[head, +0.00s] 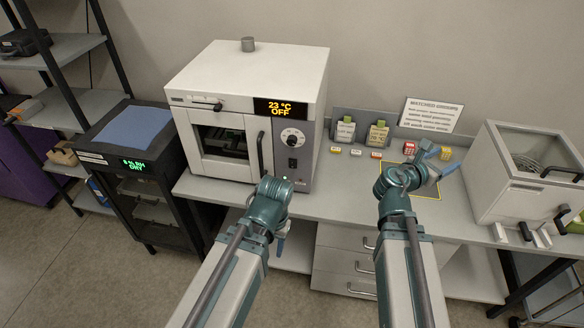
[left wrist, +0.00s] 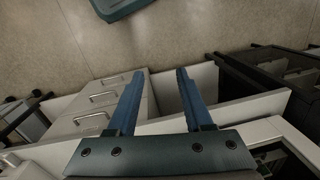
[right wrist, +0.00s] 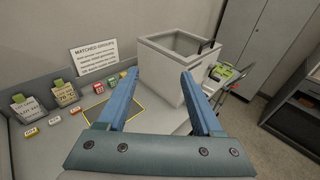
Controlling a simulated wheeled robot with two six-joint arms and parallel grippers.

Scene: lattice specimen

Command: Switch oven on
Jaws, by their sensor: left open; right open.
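The white oven (head: 247,110) stands on the bench, its door closed. Its display (head: 280,107) reads 23 °C OFF. Below the display, the grey panel has a round dial (head: 292,138), a dark switch (head: 292,163) and a small green light near the bottom. My left gripper (head: 280,235) hangs low in front of the bench edge, below the oven; in the left wrist view its fingers (left wrist: 158,100) are apart with nothing between them. My right gripper (head: 436,164) is over the bench right of the oven, open and empty; its spread fingers (right wrist: 155,100) show in the right wrist view.
A dark cabinet (head: 128,150) with a DRY display stands left of the oven. Small labelled blocks and card holders (head: 362,130) sit right of the oven, near a sign (head: 431,115). A white lidded box (head: 525,180) stands at the right. Drawers (head: 345,260) are under the bench.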

